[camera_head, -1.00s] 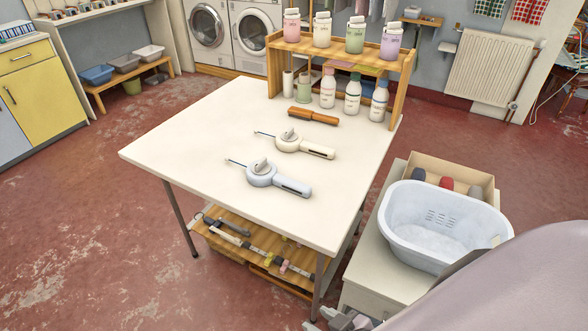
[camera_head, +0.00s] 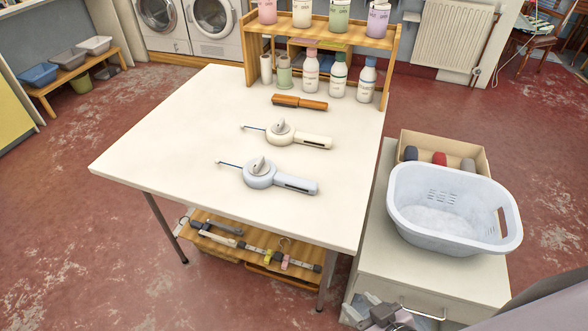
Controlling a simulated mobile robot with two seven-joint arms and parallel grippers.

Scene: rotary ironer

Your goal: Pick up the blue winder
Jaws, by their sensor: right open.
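The pale blue winder (camera_head: 262,174) lies on the white table, with its round body to the left, its handle to the right and a thin hook pointing left. A cream winder (camera_head: 284,132) of the same shape lies just behind it. My right gripper (camera_head: 364,312) is at the bottom edge, low beside the drawer cabinet, apart from both winders. It is open and partly cut off by the frame. My left gripper is out of view.
The white table (camera_head: 160,150) has free room around the winders. An orange-brown tool (camera_head: 300,102) lies behind them, before a wooden rack (camera_head: 392,60) of bottles. To the right, a pale laundry basket (camera_head: 455,215) stands on a cabinet (camera_head: 385,265).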

